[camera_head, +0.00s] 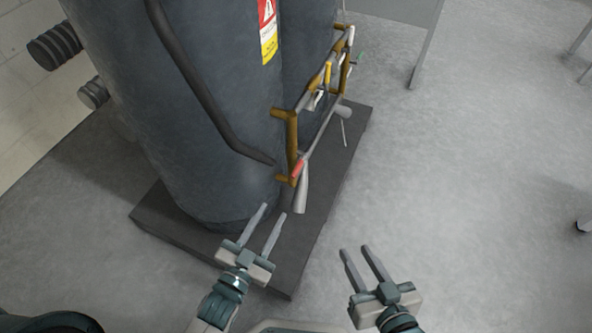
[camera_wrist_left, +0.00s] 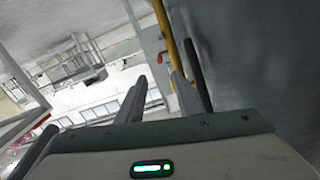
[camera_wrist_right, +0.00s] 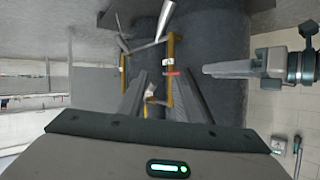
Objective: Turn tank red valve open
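The dark grey tank (camera_head: 200,110) stands upright on a dark plinth. The red valve handle (camera_head: 297,169) is a small red piece at the lower near end of the brass pipework on the tank's right side. It also shows in the right wrist view (camera_wrist_right: 172,73). My left gripper (camera_head: 274,211) is open and empty, just below and left of the red handle, apart from it. My right gripper (camera_head: 355,250) is open and empty, further right and lower, over the floor. Neither gripper visibly touches the valve. The exact angle of the red handle is hard to tell.
Brass pipes (camera_head: 291,130) and a grey pipe with cone-shaped ends (camera_head: 301,194) stick out beside the tank. The plinth edge (camera_head: 320,215) lies beneath.

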